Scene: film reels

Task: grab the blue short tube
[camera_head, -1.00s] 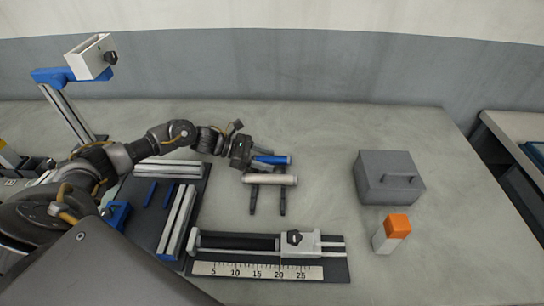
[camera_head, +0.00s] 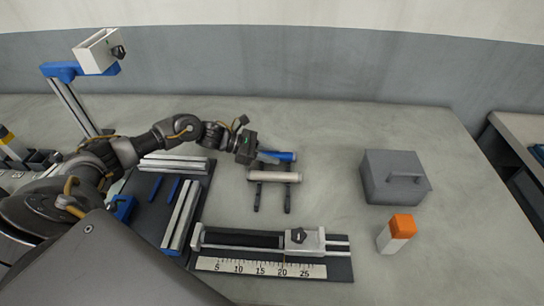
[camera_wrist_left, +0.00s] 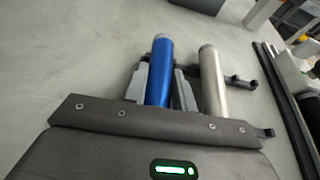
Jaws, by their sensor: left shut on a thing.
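The blue short tube (camera_head: 280,157) lies at the far side of a small dark rack, behind a pale tube (camera_head: 274,177). My left gripper (camera_head: 262,157) comes in from the left and is shut on the blue tube near its left end. In the left wrist view the blue tube (camera_wrist_left: 160,72) stands between the two grey fingers (camera_wrist_left: 159,85), with its far end sticking out past them. The pale tube (camera_wrist_left: 212,80) is beside it on the right, outside the fingers. Whether the blue tube still touches the rack is unclear. My right gripper is not in view.
The dark rack (camera_head: 287,200) carries the pale tube close to my gripper. A ruler fixture (camera_head: 260,267) lies in front. A grey box with a handle (camera_head: 394,178) and an orange-topped white block (camera_head: 397,234) stand at right. The table behind the tubes is clear.

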